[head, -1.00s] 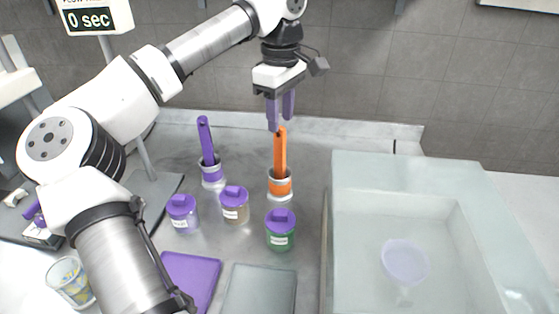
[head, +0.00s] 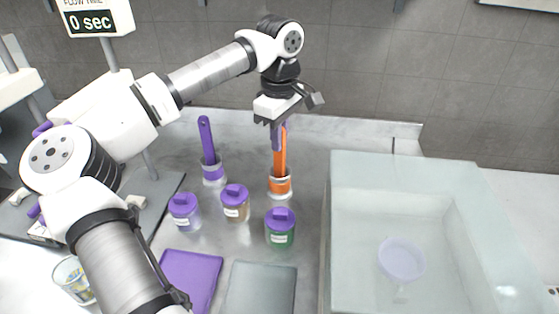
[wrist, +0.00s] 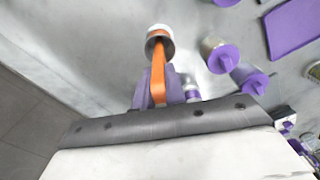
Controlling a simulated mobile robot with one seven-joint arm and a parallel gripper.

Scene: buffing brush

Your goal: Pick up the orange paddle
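The orange paddle (head: 281,160) stands upright in a white-rimmed holder with an orange band on the grey counter. My gripper (head: 279,146) is above the holder, pointing down, with its purple fingers at the upper part of the paddle's handle. In the wrist view the orange paddle (wrist: 158,72) runs between the two purple fingers (wrist: 160,88), with one finger on each side. Little gap shows, and I cannot tell whether the fingers press on the handle. In the head view one finger is mostly hidden.
A purple paddle (head: 207,140) stands in its own holder to the left. Several purple-lidded jars, including a green one (head: 280,230), stand in front. A purple tray (head: 190,278) lies nearer. A large pale basin (head: 345,215) is at the right. A wall is behind.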

